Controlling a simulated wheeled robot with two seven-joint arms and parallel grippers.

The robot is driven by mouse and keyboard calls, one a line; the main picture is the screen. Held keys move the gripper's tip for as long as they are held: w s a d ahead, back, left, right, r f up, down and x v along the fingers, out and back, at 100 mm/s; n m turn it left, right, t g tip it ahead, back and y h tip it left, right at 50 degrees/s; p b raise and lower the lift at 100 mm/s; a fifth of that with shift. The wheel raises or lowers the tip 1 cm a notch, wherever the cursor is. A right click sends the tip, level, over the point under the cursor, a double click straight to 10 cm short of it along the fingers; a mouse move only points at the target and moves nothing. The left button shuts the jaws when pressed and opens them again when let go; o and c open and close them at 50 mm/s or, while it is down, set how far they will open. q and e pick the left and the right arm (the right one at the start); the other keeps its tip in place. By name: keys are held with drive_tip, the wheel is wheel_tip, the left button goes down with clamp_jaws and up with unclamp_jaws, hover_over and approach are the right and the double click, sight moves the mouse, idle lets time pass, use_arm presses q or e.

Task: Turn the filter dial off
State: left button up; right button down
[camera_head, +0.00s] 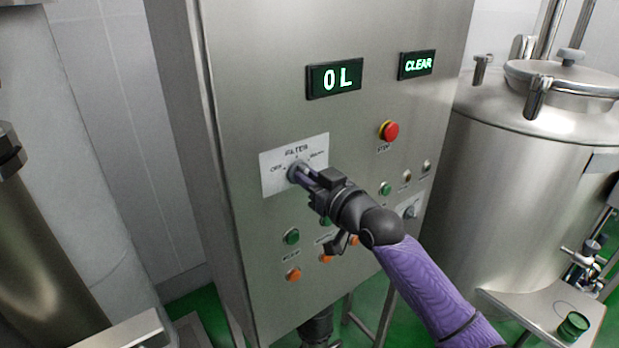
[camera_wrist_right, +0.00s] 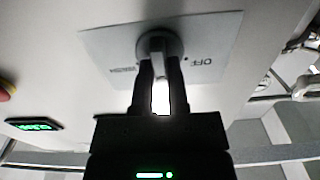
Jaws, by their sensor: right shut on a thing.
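The filter dial (camera_head: 297,170) is a grey round knob on a white label plate (camera_head: 317,150) on the steel control cabinet. The plate reads FILTER, with OFF at the left of the dial and another word at its right. In the right wrist view the dial (camera_wrist_right: 159,45) shows close up, with its handle between the fingers. My right gripper (camera_head: 303,175) is shut on the dial; its fingertips (camera_wrist_right: 160,75) also show in the right wrist view. The exact setting of the dial is hard to tell. My left gripper is not in view.
The cabinet has displays reading 0 L (camera_head: 334,78) and CLEAR (camera_head: 416,64). A red stop button (camera_head: 389,131) and several green and orange buttons surround my right arm. A steel tank (camera_head: 510,170) stands at the right.

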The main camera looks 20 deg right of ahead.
drive_tip(key=shift+n, duration=0.4)
drive_tip(key=n+p, duration=0.1)
drive_tip(key=n, duration=1)
drive_tip(key=shift+a+f, duration=0.1)
drive_tip(key=shift+a, duration=0.05)
idle(0.5)
drive_tip(key=c, duration=0.6)
unclamp_jaws()
drive_tip(key=shift+s, duration=0.15)
